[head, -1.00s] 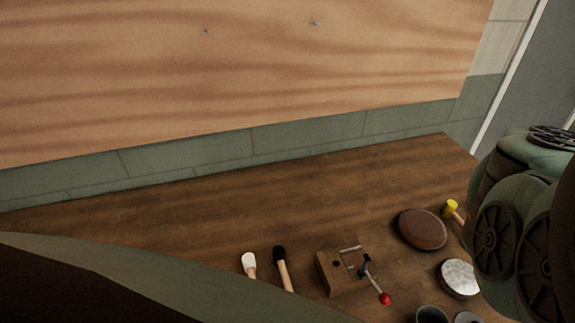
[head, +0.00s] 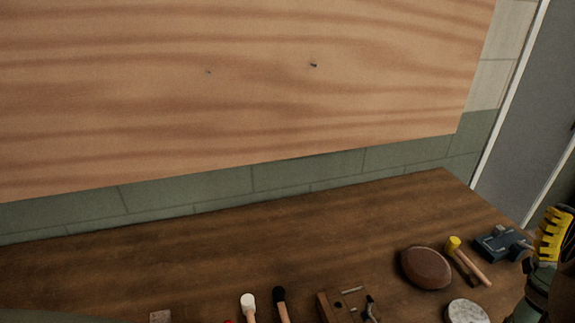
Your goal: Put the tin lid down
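A round, pale, mottled grey top (head: 467,312) shows at the bottom right of the head view, cut by the lower edge. I cannot tell whether it is the tin lid or another round item. My gripper's fingers are not recognisable in this view. Part of my arm, dark and green, shows at the right edge, so what it holds is hidden.
The wooden bench (head: 330,235) is clear at the back. On it are a brown oval pad (head: 427,268), a yellow-headed mallet (head: 455,246), a blue-grey tool (head: 498,243), white-headed (head: 248,302) and black-headed (head: 280,296) mallets, and a wooden block (head: 335,306). A wood panel (head: 250,90) stands behind.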

